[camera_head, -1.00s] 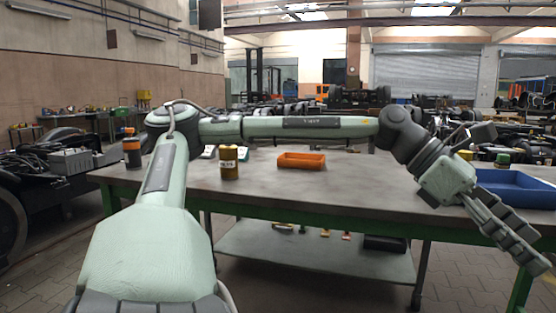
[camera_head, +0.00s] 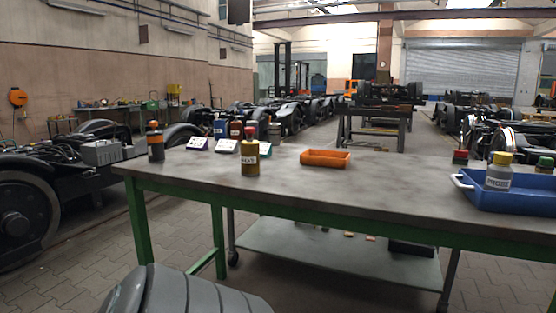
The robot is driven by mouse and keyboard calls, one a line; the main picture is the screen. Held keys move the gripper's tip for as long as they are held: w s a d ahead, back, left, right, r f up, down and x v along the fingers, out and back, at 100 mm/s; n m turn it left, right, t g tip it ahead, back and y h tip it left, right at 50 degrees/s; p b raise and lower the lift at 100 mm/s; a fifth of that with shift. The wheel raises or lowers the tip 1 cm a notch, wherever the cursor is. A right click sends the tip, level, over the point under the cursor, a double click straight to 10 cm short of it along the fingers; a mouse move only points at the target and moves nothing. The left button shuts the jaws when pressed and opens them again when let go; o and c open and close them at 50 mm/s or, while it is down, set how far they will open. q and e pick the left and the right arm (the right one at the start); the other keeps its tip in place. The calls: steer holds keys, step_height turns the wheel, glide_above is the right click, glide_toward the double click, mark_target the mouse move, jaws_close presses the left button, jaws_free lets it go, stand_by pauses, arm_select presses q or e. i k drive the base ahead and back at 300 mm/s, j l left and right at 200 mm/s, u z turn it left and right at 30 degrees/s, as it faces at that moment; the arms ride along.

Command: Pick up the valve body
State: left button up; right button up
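I cannot make out a valve body for certain in the head view. Neither of my grippers is in view. Only a grey rounded part of my own body shows at the bottom left.
A dark bottle with an orange band (camera_head: 155,142) stands at the bench's left end, near white cards and blue and red containers (camera_head: 236,130). A small red-topped item (camera_head: 460,157) is at the back right. The lower shelf (camera_head: 340,255) holds small items. The bench's middle is clear.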

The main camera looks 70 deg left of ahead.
mark_target(249, 148)
steer(key=i+j, duration=0.8)
steer(key=i, duration=0.2)
steer(key=u, duration=0.4)
steer(key=i+j+u, duration=0.1)
steer(key=u, duration=0.75)
steer(key=i+u, duration=0.15)
steer(key=u, duration=0.25)
